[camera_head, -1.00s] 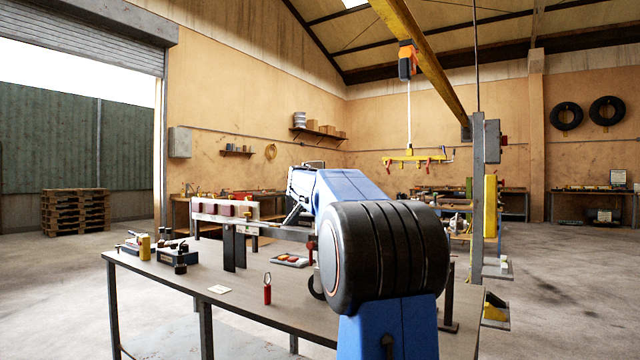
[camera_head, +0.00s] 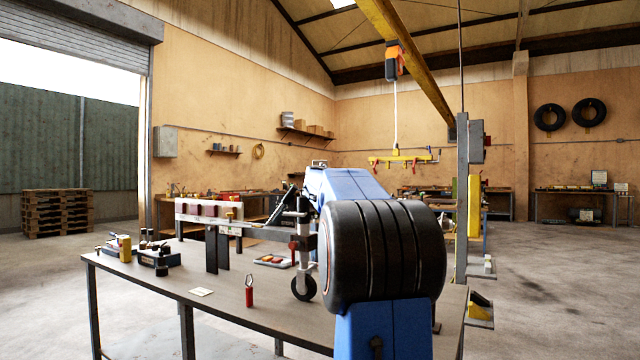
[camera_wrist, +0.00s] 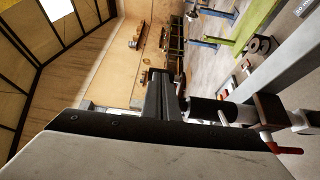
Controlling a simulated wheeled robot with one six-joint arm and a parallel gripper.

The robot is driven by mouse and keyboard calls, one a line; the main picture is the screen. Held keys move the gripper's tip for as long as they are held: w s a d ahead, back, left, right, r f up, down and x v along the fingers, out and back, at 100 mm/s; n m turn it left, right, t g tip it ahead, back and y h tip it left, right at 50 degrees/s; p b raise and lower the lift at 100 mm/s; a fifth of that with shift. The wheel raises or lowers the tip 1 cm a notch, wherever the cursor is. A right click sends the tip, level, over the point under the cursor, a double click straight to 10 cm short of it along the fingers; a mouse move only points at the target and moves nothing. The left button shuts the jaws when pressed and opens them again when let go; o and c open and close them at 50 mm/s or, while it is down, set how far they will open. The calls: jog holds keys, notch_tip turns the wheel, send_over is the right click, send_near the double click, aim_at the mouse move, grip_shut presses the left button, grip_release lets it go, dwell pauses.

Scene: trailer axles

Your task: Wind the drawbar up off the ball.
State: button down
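The drawbar (camera_head: 262,233) is a grey bar held level above the bench in the head view. A jockey wheel post (camera_head: 303,215) stands at its right part, with a red clamp handle (camera_head: 293,245) and a small black wheel (camera_head: 303,288) below. I cannot make out the ball. My blue arm hides my gripper in the head view. In the wrist view my gripper's dark finger parts (camera_wrist: 165,98) show, but their gap is unclear. A red-handled lever (camera_wrist: 284,148) and a brown block (camera_wrist: 270,110) lie to their right.
The bench (camera_head: 185,300) carries a red bottle-like tool (camera_head: 249,293), a paper tag (camera_head: 201,292), a small tray (camera_head: 273,261) and tools at the left. A steel post (camera_head: 462,200) stands right of my arm. A yellow lifting beam (camera_head: 400,158) hangs behind. Open floor lies right.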

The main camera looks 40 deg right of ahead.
jog(key=w+d+n+t+y, duration=0.5)
jog(key=w+d+n+y, duration=0.3)
jog(key=y, duration=0.4)
jog(key=shift+d+f+n+y, duration=0.35)
jog(key=shift+n+y, duration=0.05)
jog(key=shift+n, duration=0.1)
dwell(0.6)
jog(key=shift+s, duration=0.15)
dwell(1.1)
